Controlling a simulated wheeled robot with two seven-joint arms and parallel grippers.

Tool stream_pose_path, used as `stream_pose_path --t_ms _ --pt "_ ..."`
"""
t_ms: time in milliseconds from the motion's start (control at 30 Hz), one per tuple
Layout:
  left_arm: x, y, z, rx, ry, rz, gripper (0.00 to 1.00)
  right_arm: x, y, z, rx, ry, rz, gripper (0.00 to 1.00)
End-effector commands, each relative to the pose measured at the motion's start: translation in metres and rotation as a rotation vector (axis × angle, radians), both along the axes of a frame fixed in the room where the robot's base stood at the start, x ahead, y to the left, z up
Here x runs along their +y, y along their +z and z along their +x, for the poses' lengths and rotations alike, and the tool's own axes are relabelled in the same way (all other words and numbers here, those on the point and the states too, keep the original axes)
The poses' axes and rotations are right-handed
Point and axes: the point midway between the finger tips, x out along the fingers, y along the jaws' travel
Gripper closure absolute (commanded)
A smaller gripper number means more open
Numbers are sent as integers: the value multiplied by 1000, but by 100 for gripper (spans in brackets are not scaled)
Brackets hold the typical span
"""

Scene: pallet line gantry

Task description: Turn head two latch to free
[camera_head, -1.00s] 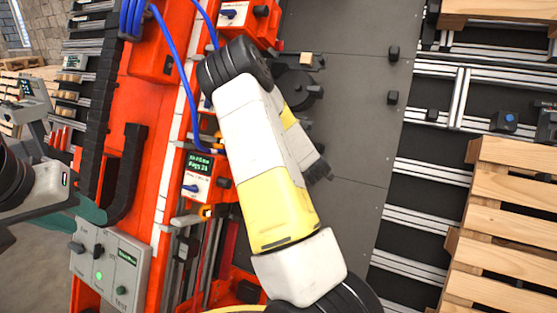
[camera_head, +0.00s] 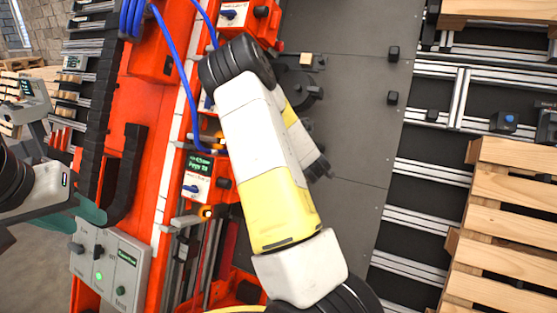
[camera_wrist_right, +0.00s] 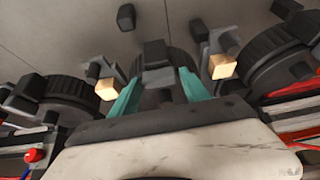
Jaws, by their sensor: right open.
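A red head unit with a lit green display (camera_head: 199,163) and a blue latch knob (camera_head: 193,188) stands at the centre left of the head view. Another unit with a blue latch knob (camera_head: 229,14) is at the top. I cannot read which is head two. My right arm covers part of the row and hides my right gripper there. In the right wrist view my right gripper (camera_wrist_right: 158,90) is open, its teal fingers apart, with a dark ribbed wheel (camera_wrist_right: 158,62) beyond them. My left gripper (camera_head: 90,211) is at the left; its finger gap is unclear.
A grey control box (camera_head: 110,265) with a green light is at the lower left. Blue hoses (camera_head: 172,50) hang over the red frame. A grey plate (camera_head: 350,110) is mostly open. Wooden pallets (camera_head: 510,225) lie at the right. Wood blocks (camera_wrist_right: 222,67) show in the wrist view.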

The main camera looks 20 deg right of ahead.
Motion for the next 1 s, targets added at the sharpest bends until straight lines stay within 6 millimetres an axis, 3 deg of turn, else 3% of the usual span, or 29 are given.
stream_pose_path --t_ms 167,533,1000 --pt "0 0 0 0 0 0 64 4 7 -12 -3 -2 2 45" --pt "0 0 0 0 0 0 64 21 31 -61 -2 0 2 45" --pt "0 0 0 0 0 0 64 22 33 -67 0 0 -1 45"
